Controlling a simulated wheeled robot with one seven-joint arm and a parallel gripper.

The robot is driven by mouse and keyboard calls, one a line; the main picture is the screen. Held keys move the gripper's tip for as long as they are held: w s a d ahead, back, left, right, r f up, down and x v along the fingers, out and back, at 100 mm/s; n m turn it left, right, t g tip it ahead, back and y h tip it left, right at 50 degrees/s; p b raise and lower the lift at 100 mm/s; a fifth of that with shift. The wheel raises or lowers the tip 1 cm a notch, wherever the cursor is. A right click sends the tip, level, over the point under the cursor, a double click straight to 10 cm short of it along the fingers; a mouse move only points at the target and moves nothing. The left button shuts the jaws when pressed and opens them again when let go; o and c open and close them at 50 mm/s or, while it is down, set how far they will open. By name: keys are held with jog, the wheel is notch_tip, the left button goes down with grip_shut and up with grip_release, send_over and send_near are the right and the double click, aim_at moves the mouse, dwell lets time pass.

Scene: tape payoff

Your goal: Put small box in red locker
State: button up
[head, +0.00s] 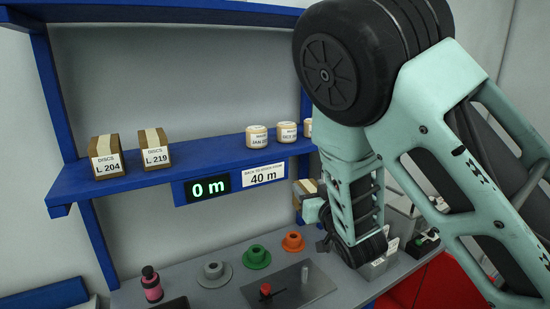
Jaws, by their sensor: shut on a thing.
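My gripper (320,212) is at the end of my arm, over the right part of the grey workbench. It is shut on a small brown cardboard box (306,187) with a pale tape strip, held just under the blue shelf. My arm hides part of this box. A red surface (448,283), possibly the red locker, shows at the lower right, partly behind my arm; I cannot see an opening in it.
Boxes marked L 204 (106,158) and L 219 (154,150) stand on the blue shelf (200,151), with several pale jars (257,137) to their right. Grey, green (256,257) and orange flanged parts, a pink bottle (151,284) and a metal plate (310,286) occupy the bench.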

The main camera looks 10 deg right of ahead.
jog(key=w+d+f+h, duration=0.1)
jog(key=d+f, duration=0.8)
jog(key=f, duration=0.2)
jog(key=shift+d+f+m+h, duration=0.15)
jog(key=shift+d+m+h, duration=0.15)
jog(key=shift+d+m, duration=0.1)
